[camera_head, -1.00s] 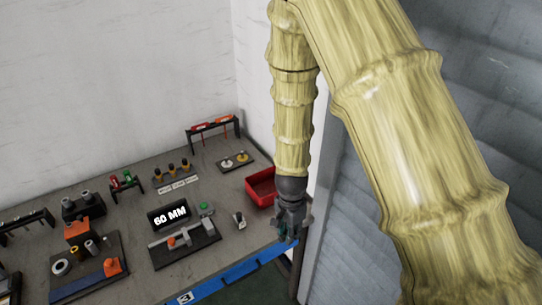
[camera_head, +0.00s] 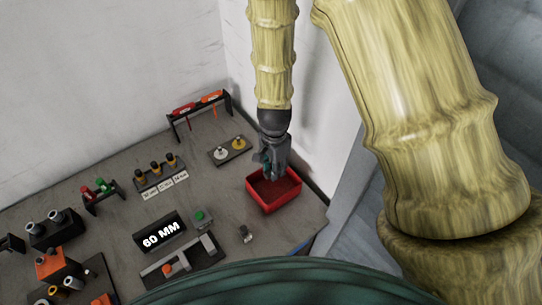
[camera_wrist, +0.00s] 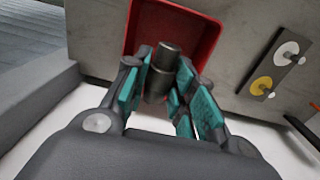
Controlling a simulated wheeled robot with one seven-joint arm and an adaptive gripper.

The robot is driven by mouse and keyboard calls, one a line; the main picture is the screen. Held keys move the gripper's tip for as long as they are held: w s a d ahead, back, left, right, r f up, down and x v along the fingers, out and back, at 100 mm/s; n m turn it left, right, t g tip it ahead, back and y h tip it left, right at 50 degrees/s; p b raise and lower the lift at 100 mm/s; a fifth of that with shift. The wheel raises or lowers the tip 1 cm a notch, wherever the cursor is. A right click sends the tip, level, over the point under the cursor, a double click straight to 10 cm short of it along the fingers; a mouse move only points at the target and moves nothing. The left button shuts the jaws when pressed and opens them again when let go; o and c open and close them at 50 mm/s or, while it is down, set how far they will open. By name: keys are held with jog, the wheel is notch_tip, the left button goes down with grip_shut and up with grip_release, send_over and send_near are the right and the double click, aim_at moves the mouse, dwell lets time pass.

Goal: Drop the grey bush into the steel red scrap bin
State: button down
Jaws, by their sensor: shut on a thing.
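The red scrap bin (camera_head: 262,197) stands at the right end of the bench, open at the top. My gripper (camera_head: 271,172) is over the bin, pointing down. In the wrist view my gripper (camera_wrist: 162,90) has its teal pads shut on the grey bush (camera_wrist: 165,60), a dark grey cylinder. The red bin (camera_wrist: 204,35) lies beyond the bush in that view, with the bush's end in front of the bin's opening. The head view does not show the bush clearly. I cannot tell how far above the bin floor it is.
A plate with a white and a yellow disc (camera_head: 230,150) lies left of the bin. A rack with red and orange items (camera_head: 197,108) stands behind it. A 60 MM display (camera_head: 161,235) and a small grey part (camera_head: 245,234) are in front. A wall is close behind the bin.

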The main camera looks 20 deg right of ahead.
jog(key=f+b, duration=0.4)
jog(key=f, duration=0.1)
jog(key=shift+s+d+f, duration=0.1)
jog(key=shift+s+d, duration=0.05)
jog(key=shift+s, duration=0.1)
jog(key=shift+f+b, duration=0.15)
jog(key=shift+b, duration=0.3)
jog(key=shift+s, duration=0.45)
jog(key=shift+w, duration=0.15)
jog(key=c, duration=1.5)
grip_release()
jog(key=shift+w, duration=0.1)
jog(key=shift+c, duration=0.2)
jog(key=o, duration=0.3)
jog(key=shift+o, duration=0.7)
jog(key=shift+s, duration=0.2)
